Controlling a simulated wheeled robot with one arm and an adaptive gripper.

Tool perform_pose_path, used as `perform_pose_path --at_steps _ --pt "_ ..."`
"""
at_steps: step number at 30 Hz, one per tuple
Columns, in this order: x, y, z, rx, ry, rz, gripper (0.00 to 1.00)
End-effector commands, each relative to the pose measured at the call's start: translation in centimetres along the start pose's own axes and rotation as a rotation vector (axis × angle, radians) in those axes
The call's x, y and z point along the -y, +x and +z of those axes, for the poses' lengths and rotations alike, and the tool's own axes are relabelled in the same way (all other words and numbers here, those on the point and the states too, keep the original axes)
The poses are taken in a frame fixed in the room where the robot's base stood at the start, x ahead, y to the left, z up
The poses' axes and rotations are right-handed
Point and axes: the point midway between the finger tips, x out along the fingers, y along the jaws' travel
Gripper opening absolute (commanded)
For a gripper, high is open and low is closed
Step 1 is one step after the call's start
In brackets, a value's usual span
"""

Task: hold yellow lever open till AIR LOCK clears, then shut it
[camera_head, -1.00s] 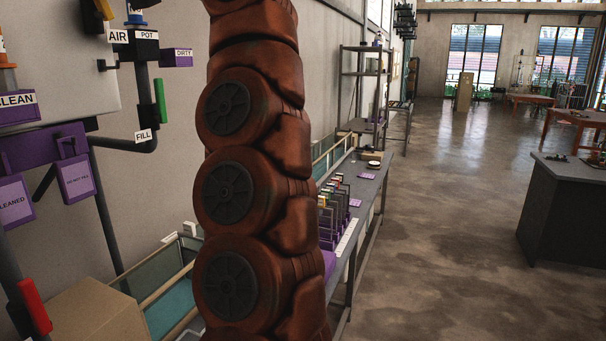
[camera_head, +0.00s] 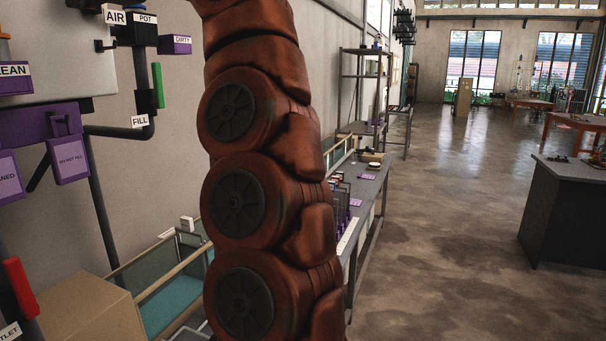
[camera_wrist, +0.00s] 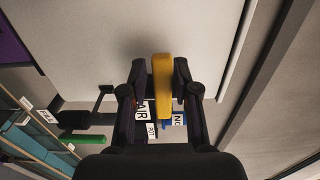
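The yellow lever (camera_wrist: 162,85) stands between the two fingers of my gripper (camera_wrist: 161,75) in the wrist view. The fingers are close in on both sides of it and appear shut on it. The lever and my gripper are out of the head view. A white sign reading AIR (camera_head: 115,17) is at the top left of the head view, beside a black block marked POT (camera_head: 145,18). The AIR sign also shows partly behind my fingers in the wrist view (camera_wrist: 143,109). No AIR LOCK wording is readable.
A purple DIRTY box (camera_head: 175,45), a green handle (camera_head: 158,86), a FILL tag (camera_head: 140,121) and a red handle (camera_head: 20,288) are on the pipework at left. A cardboard box (camera_head: 85,312) stands below. The floor (camera_head: 440,200) at right is open.

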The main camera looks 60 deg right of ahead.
Motion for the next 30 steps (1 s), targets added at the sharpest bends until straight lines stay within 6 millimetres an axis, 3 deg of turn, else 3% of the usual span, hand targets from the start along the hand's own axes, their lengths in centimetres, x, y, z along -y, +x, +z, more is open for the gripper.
perform_pose_path --at_steps 4,14,30 --pt "0.1 0.0 0.0 0.000 0.001 -0.002 0.47" --pt "0.2 -0.3 0.1 0.001 0.003 -0.004 0.47" --pt "0.2 -5.1 0.1 0.001 0.003 -0.006 0.47"
